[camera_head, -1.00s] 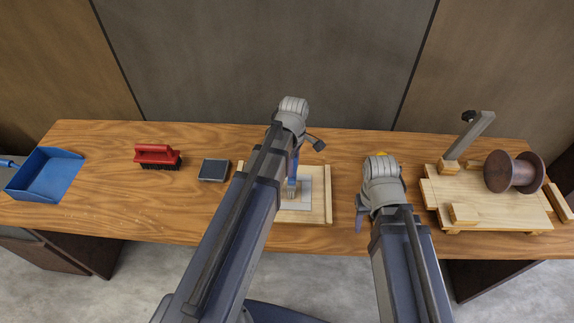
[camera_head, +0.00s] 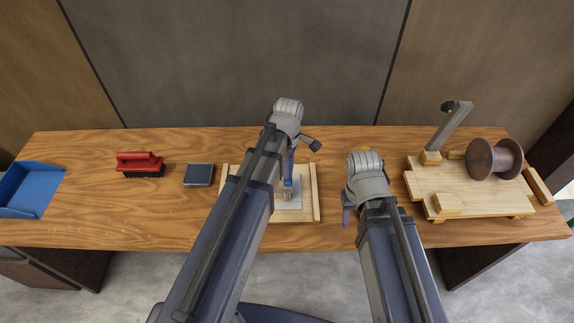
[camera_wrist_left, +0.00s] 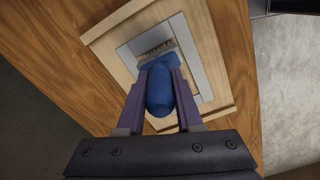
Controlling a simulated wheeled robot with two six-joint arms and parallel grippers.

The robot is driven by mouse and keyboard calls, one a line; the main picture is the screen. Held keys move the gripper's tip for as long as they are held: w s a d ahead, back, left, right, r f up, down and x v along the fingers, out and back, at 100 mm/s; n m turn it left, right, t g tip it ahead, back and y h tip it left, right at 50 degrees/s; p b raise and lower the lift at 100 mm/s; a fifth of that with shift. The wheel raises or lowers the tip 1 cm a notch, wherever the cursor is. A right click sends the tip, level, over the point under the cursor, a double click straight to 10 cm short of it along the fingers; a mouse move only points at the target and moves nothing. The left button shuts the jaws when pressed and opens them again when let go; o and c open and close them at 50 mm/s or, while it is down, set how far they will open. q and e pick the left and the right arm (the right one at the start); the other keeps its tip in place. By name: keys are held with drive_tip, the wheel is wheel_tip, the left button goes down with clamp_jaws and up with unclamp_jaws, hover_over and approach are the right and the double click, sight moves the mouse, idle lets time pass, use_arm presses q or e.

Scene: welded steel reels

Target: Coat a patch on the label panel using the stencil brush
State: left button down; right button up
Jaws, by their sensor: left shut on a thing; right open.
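My left gripper (camera_wrist_left: 160,90) is shut on the blue handle of the stencil brush (camera_wrist_left: 159,92). The brush's pale bristles point down at the grey label panel (camera_wrist_left: 188,68), and I cannot tell whether they touch it. The panel lies on a framed wooden board (camera_wrist_left: 210,55); in the head view the panel (camera_head: 292,204) is partly hidden by my left arm and the brush (camera_head: 288,186). My right gripper (camera_head: 347,208) is open and empty above the table, to the right of the board (camera_head: 317,195).
A black pad in a tray (camera_head: 198,174), a red-backed brush (camera_head: 140,165) and a blue dustpan-like tray (camera_head: 30,190) stand left on the table. A wooden stand (camera_head: 470,195) with a brown reel (camera_head: 494,159) and a grey angled arm (camera_head: 448,127) stands right.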

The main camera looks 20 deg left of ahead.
use_arm(q)
drive_tip(key=shift+s+a, duration=0.3)
drive_tip(key=shift+a, duration=0.55)
drive_tip(key=shift+s+a, duration=0.3)
drive_tip(key=shift+a, duration=0.5)
drive_tip(key=a, duration=0.1)
drive_tip(key=s+a, duration=0.1)
drive_tip(key=a, duration=0.1)
drive_tip(key=shift+a+f, duration=0.1)
drive_tip(key=shift+a, duration=0.2)
